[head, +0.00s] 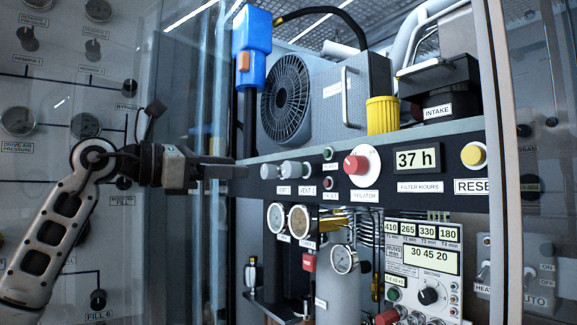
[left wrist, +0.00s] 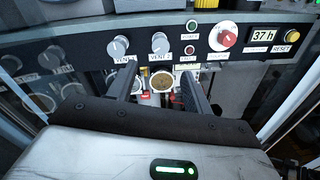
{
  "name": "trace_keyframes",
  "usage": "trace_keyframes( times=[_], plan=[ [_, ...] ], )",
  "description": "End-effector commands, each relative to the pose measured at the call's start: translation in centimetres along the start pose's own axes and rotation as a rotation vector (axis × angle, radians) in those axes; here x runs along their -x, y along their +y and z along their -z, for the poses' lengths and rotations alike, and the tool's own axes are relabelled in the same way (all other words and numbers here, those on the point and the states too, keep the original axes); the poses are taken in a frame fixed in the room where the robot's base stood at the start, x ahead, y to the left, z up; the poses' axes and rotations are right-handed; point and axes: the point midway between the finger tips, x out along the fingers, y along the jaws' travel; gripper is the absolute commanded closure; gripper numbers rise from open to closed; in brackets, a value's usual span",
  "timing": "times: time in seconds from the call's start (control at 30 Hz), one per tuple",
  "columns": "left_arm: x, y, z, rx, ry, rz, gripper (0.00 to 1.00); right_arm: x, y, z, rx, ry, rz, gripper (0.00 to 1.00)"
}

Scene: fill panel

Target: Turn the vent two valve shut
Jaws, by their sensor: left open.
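The vent 2 valve is a grey round knob (head: 291,168) on the dark control strip, above its VENT 2 label. In the left wrist view the vent 2 knob (left wrist: 160,43) is beyond the fingers, roughly centred between them. The similar vent 1 knob (head: 268,171) is just to its left; it also shows in the left wrist view (left wrist: 118,46). My left gripper (head: 238,169) is open and empty, to the left of the knobs in the head view. Its fingers (left wrist: 160,76) appear apart from vent 2. The knob's exact turn is too small to tell. My right gripper is not in view.
Right of vent 2 are a green button (head: 328,153), a red button (head: 328,183) and the red isolator knob (head: 356,165). Round gauges (head: 300,221) sit below the strip. A glass side panel edge (head: 490,120) stands at right.

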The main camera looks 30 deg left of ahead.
Motion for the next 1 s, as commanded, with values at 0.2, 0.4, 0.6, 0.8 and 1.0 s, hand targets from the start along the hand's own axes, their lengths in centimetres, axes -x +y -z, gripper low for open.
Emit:
trace_keyframes(
  times=[0.2, 0.4, 0.6, 0.8, 1.0],
  plan=[
    [-5.1, -0.1, -0.5, 0.004, -0.003, 0.006, 0.49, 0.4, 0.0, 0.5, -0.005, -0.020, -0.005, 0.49],
    [-9.1, -0.1, -0.3, 0.004, -0.003, 0.006, 0.49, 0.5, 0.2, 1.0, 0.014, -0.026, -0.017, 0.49],
    [-11.7, -0.1, -0.2, 0.004, -0.003, 0.003, 0.49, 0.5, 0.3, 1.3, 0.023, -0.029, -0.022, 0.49],
    [-12.5, -0.1, -0.1, 0.001, -0.001, 0.002, 0.49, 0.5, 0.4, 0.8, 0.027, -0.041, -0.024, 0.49],
    [-12.5, -0.1, 0.0, 0.001, -0.001, 0.002, 0.49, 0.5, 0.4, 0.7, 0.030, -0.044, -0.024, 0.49]
  ],
)
